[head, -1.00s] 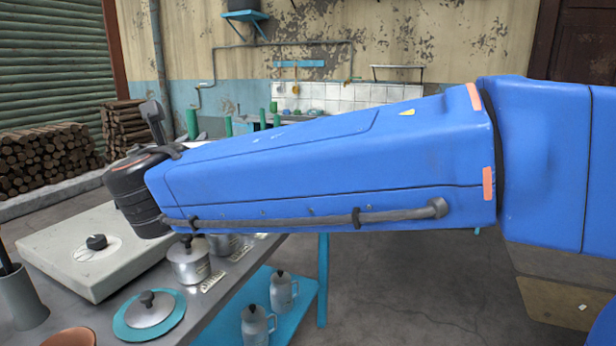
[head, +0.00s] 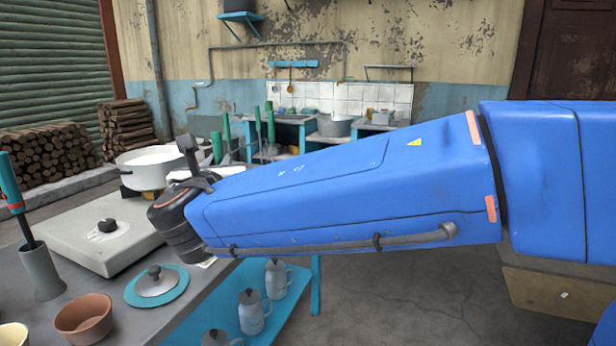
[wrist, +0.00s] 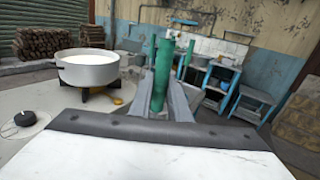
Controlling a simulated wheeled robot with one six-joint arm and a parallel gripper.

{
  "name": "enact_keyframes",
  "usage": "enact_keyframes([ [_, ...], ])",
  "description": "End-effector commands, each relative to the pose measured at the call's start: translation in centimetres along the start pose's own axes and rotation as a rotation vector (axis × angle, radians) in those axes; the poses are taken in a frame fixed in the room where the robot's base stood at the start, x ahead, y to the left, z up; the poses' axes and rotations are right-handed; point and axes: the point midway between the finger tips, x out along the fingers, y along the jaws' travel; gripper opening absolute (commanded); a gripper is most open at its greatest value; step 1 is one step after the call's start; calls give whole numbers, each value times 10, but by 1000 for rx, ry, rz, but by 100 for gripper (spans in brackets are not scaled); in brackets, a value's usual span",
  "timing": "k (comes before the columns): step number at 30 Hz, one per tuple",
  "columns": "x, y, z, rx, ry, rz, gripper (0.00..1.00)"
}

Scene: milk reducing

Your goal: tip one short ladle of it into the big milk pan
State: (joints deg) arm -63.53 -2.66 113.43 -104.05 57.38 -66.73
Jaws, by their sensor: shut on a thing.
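The big milk pan (head: 138,177), a wide pale pot with white milk inside, stands on a dark stand above the hotplate in the head view. It shows at the left of the wrist view (wrist: 88,74). My gripper (wrist: 167,92) is shut on the green handle of a ladle (wrist: 163,62), which stands roughly upright between the fingers. In the head view this handle (head: 217,150) shows just above my wrist, right of the pan. The ladle's bowl is hidden, so I cannot tell what it holds.
A hotplate (head: 75,232) with a black knob fills the table's left. Lidded jugs (head: 254,312) sit on the teal shelf below. More green handles (head: 257,130) stand behind.

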Motion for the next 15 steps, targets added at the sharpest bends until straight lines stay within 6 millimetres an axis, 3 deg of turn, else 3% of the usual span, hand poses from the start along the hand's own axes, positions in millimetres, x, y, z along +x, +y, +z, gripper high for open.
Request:
enact_keyframes([
  [5,12,-33,-34,-3,3,-32,0],
  [15,50,-133,-140,-5,8,-124,0],
])
